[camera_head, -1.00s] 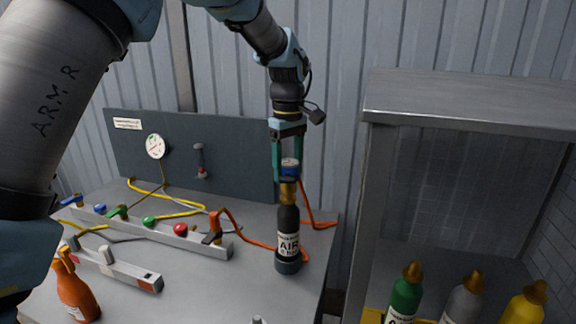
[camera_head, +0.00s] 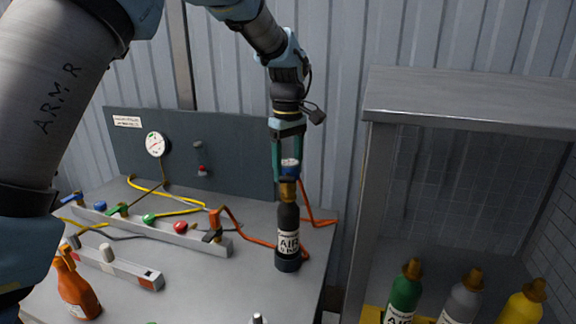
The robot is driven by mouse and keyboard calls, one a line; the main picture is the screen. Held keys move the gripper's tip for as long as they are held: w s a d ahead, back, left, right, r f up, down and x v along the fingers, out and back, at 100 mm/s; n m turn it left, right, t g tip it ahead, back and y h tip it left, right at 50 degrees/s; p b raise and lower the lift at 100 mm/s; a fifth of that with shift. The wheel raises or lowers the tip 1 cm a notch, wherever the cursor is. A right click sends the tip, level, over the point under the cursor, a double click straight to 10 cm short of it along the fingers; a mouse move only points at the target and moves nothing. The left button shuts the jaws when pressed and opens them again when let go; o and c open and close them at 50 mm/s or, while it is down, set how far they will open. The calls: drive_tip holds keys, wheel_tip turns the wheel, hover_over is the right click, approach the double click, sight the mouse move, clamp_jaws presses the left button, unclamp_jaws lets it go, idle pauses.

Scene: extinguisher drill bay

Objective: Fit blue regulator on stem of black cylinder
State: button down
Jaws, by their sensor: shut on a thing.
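The black cylinder (camera_head: 289,222), with a white AIR label, stands upright in a dark round base at the right of the bench.
A rail (camera_head: 190,236) with several coloured knobs and hoses lies left of the cylinder. An orange bottle (camera_head: 76,286) stands front left. A dark panel with a gauge (camera_head: 155,144) is behind. A metal cabinet (camera_head: 470,100) with several cylinders stands right.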

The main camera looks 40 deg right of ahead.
drive_tip(key=shift+f+b, duration=0.4)
drive_tip(key=shift+f, duration=0.35)
idle(0.6)
unclamp_jaws()
idle(0.3)
wheel_tip(320, 180, up, 11)
drive_tip(key=b, duration=0.2)
drive_tip(key=shift+f+b, duration=0.1)
drive_tip(key=shift+b, duration=0.2)
drive_tip(key=shift+w, duration=0.1)
